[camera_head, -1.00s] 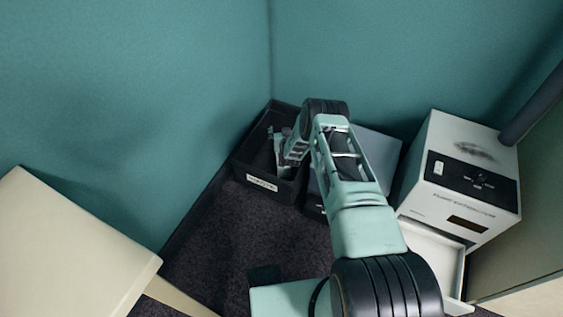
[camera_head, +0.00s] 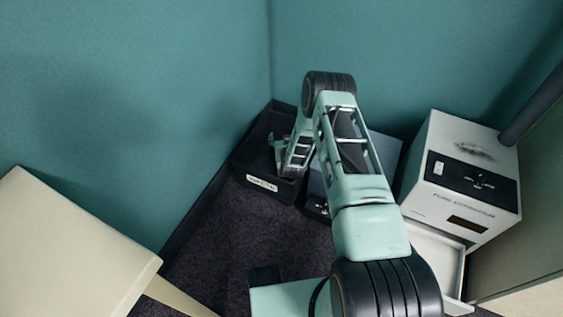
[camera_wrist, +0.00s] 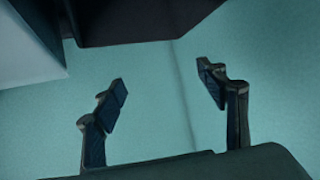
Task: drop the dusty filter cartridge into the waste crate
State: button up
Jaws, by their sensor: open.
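The waste crate (camera_head: 287,191) is a black open box with a white label, standing in the corner by the teal walls. A dark shape, probably part of this crate, shows at the top of the wrist view (camera_wrist: 140,18). My gripper (camera_head: 276,152) is over the crate in the head view. In the wrist view my gripper (camera_wrist: 161,80) has its two fingers apart, with nothing between them. I cannot make out the dusty filter cartridge in either view; the crate's inside is dark and partly hidden by my gripper.
A white fume extractor (camera_head: 450,205) stands at the right, with a white open tray (camera_head: 437,250) below it. A grey box (camera_head: 383,150) is behind my arm. A cream surface (camera_head: 70,250) fills the lower left. Dark carpet (camera_head: 235,235) lies clear before the crate.

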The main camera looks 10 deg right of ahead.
jog(key=shift+v, duration=2.05)
